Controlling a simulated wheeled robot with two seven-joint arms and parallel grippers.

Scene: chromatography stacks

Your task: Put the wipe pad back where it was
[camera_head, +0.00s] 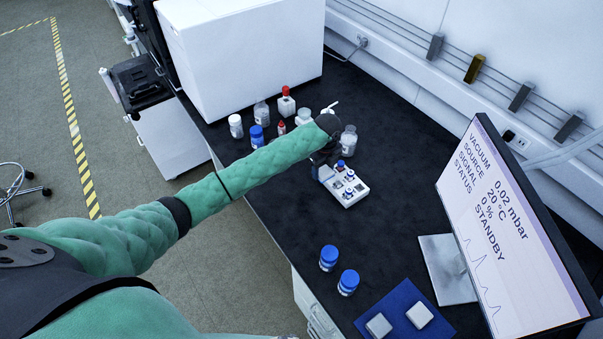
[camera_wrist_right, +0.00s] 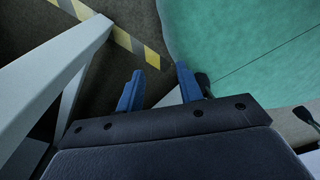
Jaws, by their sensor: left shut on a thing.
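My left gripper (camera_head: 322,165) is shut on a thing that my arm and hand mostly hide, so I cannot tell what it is. It is at the far-left end of a white vial rack (camera_head: 354,199) with several blue-capped vials. Two white square pads, one left (camera_head: 379,325) and one right (camera_head: 419,315), lie apart on a blue mat (camera_head: 401,293) at the bench's near end; I cannot tell whether either is the wipe pad. My right gripper (camera_wrist_right: 160,86) is open, its blue fingers apart with nothing between them.
Two blue-capped jars (camera_head: 328,258) (camera_head: 348,282) stand left of the mat. Several bottles (camera_head: 287,104) stand beyond my left arm, near a large white box (camera_head: 245,55). A monitor (camera_head: 510,235) stands at right. The dark bench (camera_head: 395,235) is clear between rack and mat.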

